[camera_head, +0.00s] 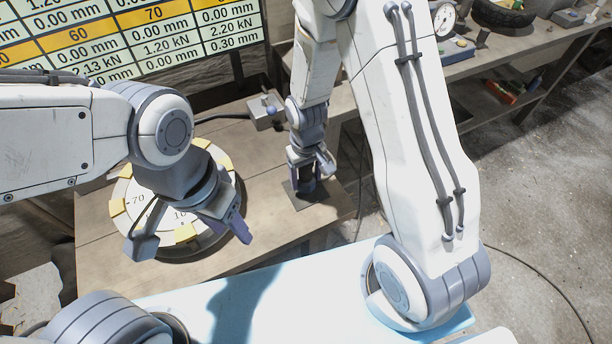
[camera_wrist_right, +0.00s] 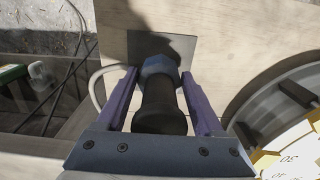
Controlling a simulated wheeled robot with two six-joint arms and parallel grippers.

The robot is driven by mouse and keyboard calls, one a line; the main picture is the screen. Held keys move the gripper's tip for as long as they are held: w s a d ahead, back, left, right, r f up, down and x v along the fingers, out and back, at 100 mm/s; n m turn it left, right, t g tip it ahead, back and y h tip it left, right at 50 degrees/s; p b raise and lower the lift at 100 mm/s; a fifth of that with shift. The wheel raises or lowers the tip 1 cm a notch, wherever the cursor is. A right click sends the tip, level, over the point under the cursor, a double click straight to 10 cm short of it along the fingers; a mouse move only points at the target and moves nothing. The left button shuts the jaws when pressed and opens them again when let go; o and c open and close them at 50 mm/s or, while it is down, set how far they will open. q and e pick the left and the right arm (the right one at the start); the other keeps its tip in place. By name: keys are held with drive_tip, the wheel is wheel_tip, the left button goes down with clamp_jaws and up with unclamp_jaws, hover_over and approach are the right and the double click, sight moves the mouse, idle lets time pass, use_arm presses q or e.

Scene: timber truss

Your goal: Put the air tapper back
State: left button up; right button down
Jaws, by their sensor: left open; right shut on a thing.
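The air tapper (camera_wrist_right: 160,98) is a dark, rounded tool with a blue-grey collar at its far end. In the right wrist view it lies between the two purple fingers of my right gripper (camera_wrist_right: 158,90), which is shut on it. In the head view my right gripper (camera_head: 312,165) is low over a dark square plate (camera_head: 312,192) on the bench; the tapper is mostly hidden there. I cannot tell whether the tapper touches the plate (camera_wrist_right: 183,48). My left gripper (camera_head: 190,245) is open and empty above the round dial.
The round dial with yellow marks (camera_head: 183,234) lies left of the plate; its edge shows in the right wrist view (camera_wrist_right: 270,115). A small box with a knob (camera_head: 267,112) stands behind. A screen (camera_head: 130,40) is at the back. Bench wood around the plate is clear.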

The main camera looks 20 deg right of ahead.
drive_tip(key=shift+f, duration=0.15)
unclamp_jaws()
